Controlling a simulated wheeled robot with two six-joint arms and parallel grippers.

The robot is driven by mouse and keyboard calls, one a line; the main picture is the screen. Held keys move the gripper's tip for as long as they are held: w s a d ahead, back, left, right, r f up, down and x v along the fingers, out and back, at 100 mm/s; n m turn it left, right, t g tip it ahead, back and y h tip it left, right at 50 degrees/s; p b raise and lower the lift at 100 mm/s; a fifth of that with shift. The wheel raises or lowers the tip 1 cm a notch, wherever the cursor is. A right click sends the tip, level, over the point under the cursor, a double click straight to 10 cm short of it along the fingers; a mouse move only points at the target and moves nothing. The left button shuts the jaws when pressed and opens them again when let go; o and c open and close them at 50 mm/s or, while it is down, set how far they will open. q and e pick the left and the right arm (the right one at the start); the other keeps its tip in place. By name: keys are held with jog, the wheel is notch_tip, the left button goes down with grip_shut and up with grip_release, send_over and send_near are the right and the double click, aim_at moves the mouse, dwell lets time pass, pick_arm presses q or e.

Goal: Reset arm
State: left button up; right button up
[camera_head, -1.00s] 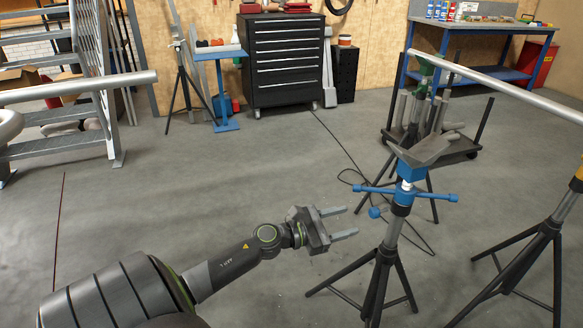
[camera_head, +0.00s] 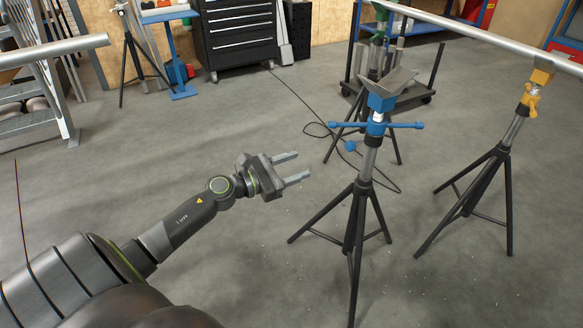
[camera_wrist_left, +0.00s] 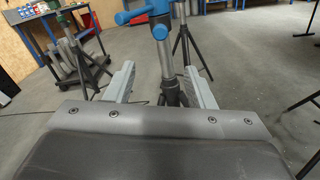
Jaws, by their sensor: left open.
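My left arm comes in from the lower left of the head view. Its gripper (camera_head: 297,167) is open, with the two fingers apart and nothing between them. It points right, over bare floor, to the left of the blue-topped stand (camera_head: 377,110). In the left wrist view the two fingers (camera_wrist_left: 164,88) are spread, and the post of the blue-topped stand (camera_wrist_left: 165,58) shows beyond and between them. I cannot tell the distance between the fingers and the post. My right gripper is not in view.
A yellow-topped stand (camera_head: 532,92) and a green-topped stand (camera_head: 379,25) stand on the right, by a long metal pipe (camera_head: 470,32). A black cable (camera_head: 290,92) lies on the floor. A black tool cabinet (camera_head: 238,35) stands at the back. Floor at left-centre is clear.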

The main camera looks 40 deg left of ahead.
pick_arm(q)
jog(key=s+a+f+n+g+y, duration=0.1)
jog(key=s+a+f+n+y, duration=0.3)
jog(key=f+n, duration=0.55)
jog(key=s+a+f+n+y, duration=0.25)
jog(key=f+n+y, duration=0.35)
jog(key=n, duration=0.8)
jog(key=s+d+f+n+g+y, duration=0.25)
jog(key=s+f+n+g, duration=0.45)
jog(key=s+f+n, duration=0.6)
jog(key=s+d+f+n+g+h, duration=0.2)
jog(key=s+d+f+n+g, duration=0.25)
jog(key=s+d, duration=0.35)
jog(key=s+d+f+n+g+h, duration=0.3)
jog(key=s+d+f+n, duration=0.2)
jog(key=s, duration=0.5)
jog(key=s+a+m+y+p, duration=0.1)
jog(key=s+a+p, duration=0.2)
jog(key=s+p, duration=0.7)
jog(key=p, duration=0.7)
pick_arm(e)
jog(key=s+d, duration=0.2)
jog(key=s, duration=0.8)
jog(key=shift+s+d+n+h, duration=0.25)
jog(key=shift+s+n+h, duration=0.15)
